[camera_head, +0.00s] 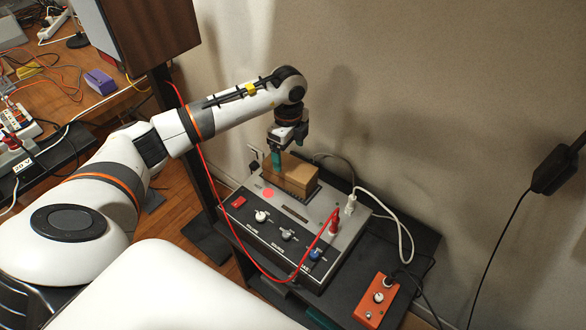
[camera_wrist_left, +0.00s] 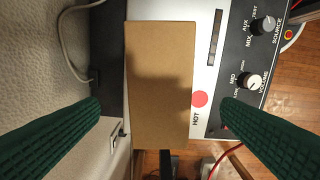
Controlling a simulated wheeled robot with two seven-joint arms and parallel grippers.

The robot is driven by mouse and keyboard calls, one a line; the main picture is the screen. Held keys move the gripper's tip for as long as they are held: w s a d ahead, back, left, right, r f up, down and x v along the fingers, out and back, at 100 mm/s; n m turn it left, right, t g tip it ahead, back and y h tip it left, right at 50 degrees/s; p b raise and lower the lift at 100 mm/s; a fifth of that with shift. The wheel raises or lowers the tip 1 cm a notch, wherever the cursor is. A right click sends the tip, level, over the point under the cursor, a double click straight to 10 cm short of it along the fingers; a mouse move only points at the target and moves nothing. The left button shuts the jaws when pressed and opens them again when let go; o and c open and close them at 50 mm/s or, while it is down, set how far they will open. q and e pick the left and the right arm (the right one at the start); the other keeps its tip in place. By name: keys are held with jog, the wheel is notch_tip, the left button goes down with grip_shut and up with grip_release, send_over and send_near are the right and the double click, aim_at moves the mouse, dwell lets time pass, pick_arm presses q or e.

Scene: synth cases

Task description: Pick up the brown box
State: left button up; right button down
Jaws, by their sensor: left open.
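The brown box (camera_head: 296,178) sits on top of a grey and black control unit (camera_head: 262,196), towards its back. In the left wrist view the box (camera_wrist_left: 160,60) is a plain tan rectangle, with a shadow over its middle. My left gripper (camera_head: 286,152) is open, just above the box in the head view. In the left wrist view its green ribbed fingers (camera_wrist_left: 162,108) stand apart, one on each side of the box, with gaps between; I cannot tell their exact height over it. My right gripper is not in view.
A red cable (camera_head: 258,262) loops from a red plug (camera_head: 334,224) on the unit past my left arm. White plugs and cables (camera_head: 400,222) stand at its right. An orange box (camera_head: 376,300) lies at front right. The wall (camera_head: 400,90) is close behind.

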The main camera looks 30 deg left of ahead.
aim_at(290, 164)
pick_arm(q)
notch_tip(290, 164, down, 2)
jog(key=shift+s+f, duration=0.15)
jog(key=shift+f, duration=0.1)
notch_tip(290, 164, down, 5)
jog(key=shift+d+r, duration=0.1)
jog(key=shift+d, duration=0.05)
jog(key=shift+f, duration=0.6)
jog(key=shift+w, duration=0.2)
jog(key=c, duration=1.2)
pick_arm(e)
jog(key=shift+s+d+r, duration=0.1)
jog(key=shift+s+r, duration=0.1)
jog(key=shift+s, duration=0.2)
